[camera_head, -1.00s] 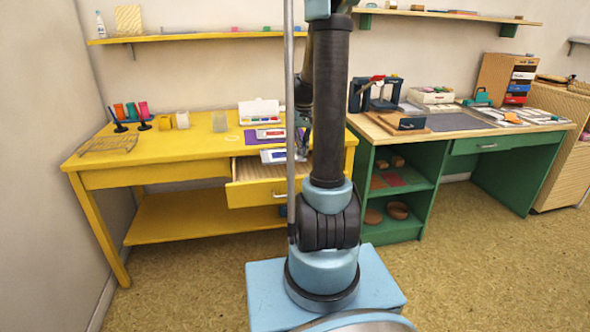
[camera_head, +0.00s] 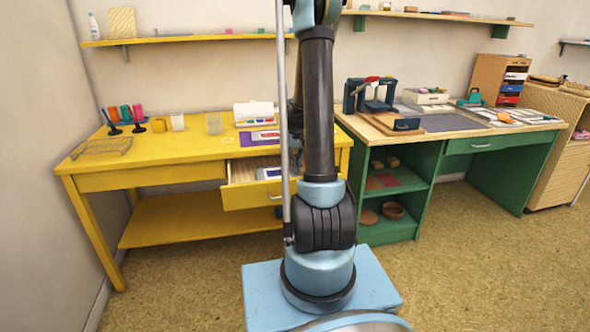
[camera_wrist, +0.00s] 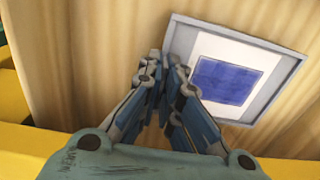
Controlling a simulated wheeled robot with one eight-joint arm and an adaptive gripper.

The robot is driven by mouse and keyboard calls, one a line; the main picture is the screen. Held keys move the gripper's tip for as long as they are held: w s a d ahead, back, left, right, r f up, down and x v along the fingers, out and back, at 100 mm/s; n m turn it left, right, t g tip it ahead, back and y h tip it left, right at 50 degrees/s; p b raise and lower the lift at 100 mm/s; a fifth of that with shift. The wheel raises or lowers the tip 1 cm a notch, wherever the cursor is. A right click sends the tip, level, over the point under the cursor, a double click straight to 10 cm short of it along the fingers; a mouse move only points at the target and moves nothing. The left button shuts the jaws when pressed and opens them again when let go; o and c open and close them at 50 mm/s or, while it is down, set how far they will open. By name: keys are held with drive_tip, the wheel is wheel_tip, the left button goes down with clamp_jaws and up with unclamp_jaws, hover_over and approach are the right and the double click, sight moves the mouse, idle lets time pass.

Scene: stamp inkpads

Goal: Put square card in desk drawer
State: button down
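The square card (camera_wrist: 288,85) is a flat piece with a grey rim, white border and blue square. In the wrist view its left edge is at my fingertips. My gripper (camera_wrist: 166,65) is closed to a narrow gap on that edge; the fingers hide the contact. In the head view the card (camera_head: 268,173) is inside the open desk drawer (camera_head: 250,195), partly hidden by my arm. The drawer belongs to the yellow desk (camera_head: 150,170). Its pale wooden floor (camera_wrist: 100,60) fills most of the wrist view, and whether the card rests flat on it is unclear.
A purple mat (camera_head: 247,140) with a similar card lies on the yellow desk above the drawer, near a white box (camera_head: 253,113). Cups, stamps and a wire rack (camera_head: 101,147) stand left. A green desk (camera_head: 400,195) is at right. The floor in front is clear.

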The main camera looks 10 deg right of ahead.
drive_tip(key=shift+w+f, duration=0.25)
drive_tip(key=shift+f, duration=0.35)
drive_tip(key=c, duration=1.8)
unclamp_jaws()
